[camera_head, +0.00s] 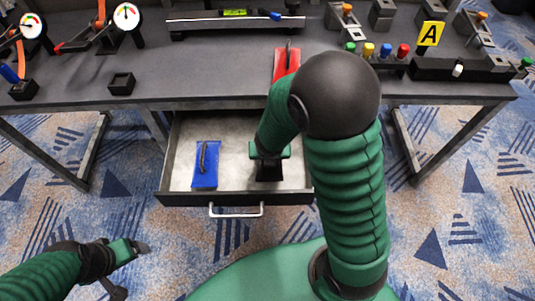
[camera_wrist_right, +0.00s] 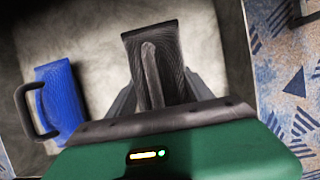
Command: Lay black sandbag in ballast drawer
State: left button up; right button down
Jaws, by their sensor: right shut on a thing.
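The black sandbag (camera_head: 269,174) is inside the open ballast drawer (camera_head: 240,199), in its right part. In the right wrist view the sandbag (camera_wrist_right: 180,50) lies between the fingers, its strap handle upright. My right gripper (camera_wrist_right: 158,92) is shut on this handle. In the head view the right gripper (camera_head: 269,155) reaches down into the drawer, and my arm partly hides it. Whether the bag rests fully on the drawer floor is hard to tell. My left gripper (camera_head: 140,248) is low at the left, away from the drawer; its finger gap is unclear.
A blue sandbag (camera_head: 206,166) lies in the drawer's left part, apart from the black one. A red sandbag (camera_head: 286,62) is on the workbench (camera_head: 220,75) above. A small black tray (camera_head: 122,83), gauges and coloured knobs stand on the bench.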

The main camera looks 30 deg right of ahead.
notch_tip(320, 180, down, 3)
jog(key=shift+r+b, duration=0.15)
jog(key=shift+b, duration=0.75)
jog(key=shift+r, duration=0.15)
pick_arm(q)
jog(key=shift+s+x, duration=0.25)
jog(key=shift+x, duration=0.95)
pick_arm(e)
jog(key=shift+c, duration=2)
grip_release()
jog(key=shift+s, duration=0.1)
pick_arm(q)
jog(key=shift+f, duration=0.15)
